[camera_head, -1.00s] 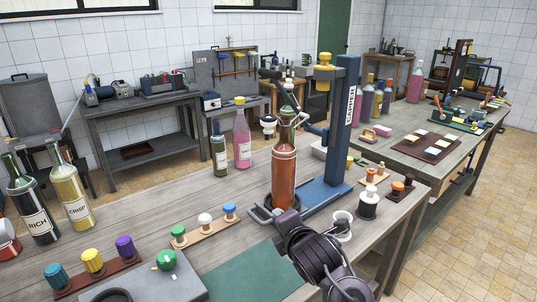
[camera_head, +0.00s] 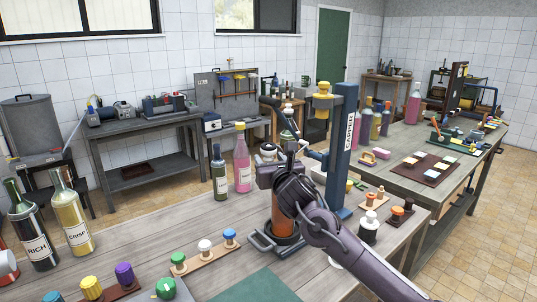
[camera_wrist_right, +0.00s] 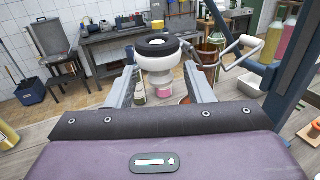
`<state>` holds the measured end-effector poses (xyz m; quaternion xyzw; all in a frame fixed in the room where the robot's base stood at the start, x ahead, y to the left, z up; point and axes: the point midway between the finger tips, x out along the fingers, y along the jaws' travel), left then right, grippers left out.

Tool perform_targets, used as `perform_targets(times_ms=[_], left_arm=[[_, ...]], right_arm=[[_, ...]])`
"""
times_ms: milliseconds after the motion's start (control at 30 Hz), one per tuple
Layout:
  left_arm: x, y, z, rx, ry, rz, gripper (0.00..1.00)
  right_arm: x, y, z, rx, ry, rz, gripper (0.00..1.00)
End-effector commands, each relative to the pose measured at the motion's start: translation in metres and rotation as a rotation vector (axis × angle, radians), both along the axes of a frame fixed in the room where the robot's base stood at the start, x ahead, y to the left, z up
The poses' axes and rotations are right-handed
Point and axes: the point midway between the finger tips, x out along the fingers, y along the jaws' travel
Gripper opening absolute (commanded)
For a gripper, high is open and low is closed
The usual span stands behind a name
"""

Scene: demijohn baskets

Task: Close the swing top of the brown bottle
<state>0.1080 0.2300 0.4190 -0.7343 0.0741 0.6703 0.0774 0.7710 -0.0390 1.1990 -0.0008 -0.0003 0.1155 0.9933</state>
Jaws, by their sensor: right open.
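The brown bottle (camera_head: 284,226) stands upright on the base of the blue capper, its middle partly hidden by my right arm. Its swing-top stopper (camera_head: 268,149), white with a black ring, hangs off the left side of the neck, so the mouth is uncovered. In the right wrist view the stopper (camera_wrist_right: 160,78) sits between the spread fingers of my right gripper (camera_wrist_right: 160,92), with visible gaps at its sides. The bent wire bail (camera_wrist_right: 238,52) extends right from the neck. My right gripper (camera_head: 266,168) is open beside the neck in the head view. My left gripper is not in view.
The blue capper column (camera_head: 343,150) rises close behind and right of the bottle. A dark green bottle (camera_head: 220,178) and a pink bottle (camera_head: 242,165) stand behind left. A strip of stoppers (camera_head: 203,254) lies left of the base. The green mat (camera_head: 258,287) in front is bare.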

Motion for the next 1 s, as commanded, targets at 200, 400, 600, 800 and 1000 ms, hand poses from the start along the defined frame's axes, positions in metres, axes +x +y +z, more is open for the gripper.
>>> perform_targets(times_ms=[200, 400, 600, 800, 1000], left_arm=[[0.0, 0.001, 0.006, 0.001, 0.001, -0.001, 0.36], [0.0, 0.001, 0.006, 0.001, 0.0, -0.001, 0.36], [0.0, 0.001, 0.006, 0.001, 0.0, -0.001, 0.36], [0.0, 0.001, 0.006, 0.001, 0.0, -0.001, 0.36], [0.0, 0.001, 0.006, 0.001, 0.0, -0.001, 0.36]], right_arm=[[0.016, 0.004, 0.0, 0.002, 0.001, 0.0, 0.47], [0.019, 0.004, 0.0, 0.001, 0.0, 0.0, 0.47], [0.018, 0.004, 0.0, 0.001, 0.001, 0.0, 0.39], [0.018, 0.004, -0.001, 0.001, 0.001, 0.0, 0.13], [0.018, 0.004, -0.001, 0.002, 0.003, 0.0, 0.02]])
